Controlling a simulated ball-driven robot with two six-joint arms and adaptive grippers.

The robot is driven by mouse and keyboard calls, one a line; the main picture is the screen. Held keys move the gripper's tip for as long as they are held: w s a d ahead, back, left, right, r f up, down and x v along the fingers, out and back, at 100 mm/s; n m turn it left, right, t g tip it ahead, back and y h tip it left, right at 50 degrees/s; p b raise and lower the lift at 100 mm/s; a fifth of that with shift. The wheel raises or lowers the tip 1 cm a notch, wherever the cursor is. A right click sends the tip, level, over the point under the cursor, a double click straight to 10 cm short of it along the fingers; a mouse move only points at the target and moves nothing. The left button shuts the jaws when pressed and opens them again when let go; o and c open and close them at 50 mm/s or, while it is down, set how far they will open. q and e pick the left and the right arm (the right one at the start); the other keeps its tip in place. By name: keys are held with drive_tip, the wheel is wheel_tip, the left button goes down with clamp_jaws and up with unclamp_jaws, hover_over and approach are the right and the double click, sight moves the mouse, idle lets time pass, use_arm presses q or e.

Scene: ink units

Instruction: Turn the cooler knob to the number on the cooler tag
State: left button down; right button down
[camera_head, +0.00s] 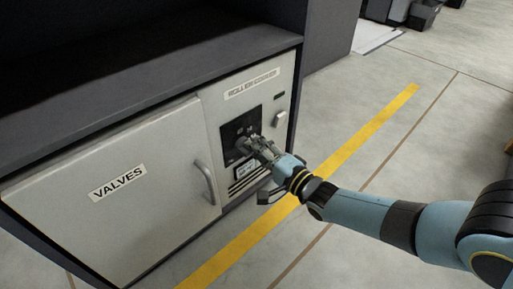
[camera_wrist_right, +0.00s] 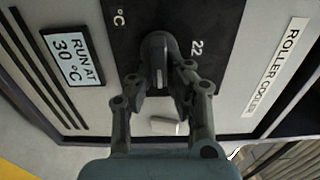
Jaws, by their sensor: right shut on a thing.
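The cooler knob (camera_wrist_right: 158,50) is dark and round with a raised grip. It sits on a black dial panel (camera_head: 232,128) on the front of the roller cooler. My right gripper (camera_head: 257,148) reaches in from the right and is shut on the knob, one finger on each side in the wrist view (camera_wrist_right: 160,82). The cooler tag (camera_wrist_right: 68,57) reads "RUN AT 30 °C" and also shows below the dial in the head view (camera_head: 246,170). The number 22 (camera_wrist_right: 195,48) shows beside the knob; other dial numbers are hidden or unreadable. My left gripper is not in view.
A "ROLLER COOLER" label (camera_wrist_right: 276,67) is on the cooler front. A pale block (camera_wrist_right: 164,126) sticks out beside the dial. A door marked "VALVES" (camera_head: 117,182) with a handle (camera_head: 205,182) stands left. The floor beyond the yellow line (camera_head: 345,150) is mostly clear.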

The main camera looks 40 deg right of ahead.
drive_tip(key=shift+f, duration=0.1)
idle(0.4)
drive_tip(key=c, duration=1.3)
unclamp_jaws()
drive_tip(key=shift+s, duration=0.1)
drive_tip(key=s, duration=0.8)
drive_tip(key=s+d, duration=0.1)
drive_tip(key=s, duration=0.3)
drive_tip(key=shift+w, duration=0.1)
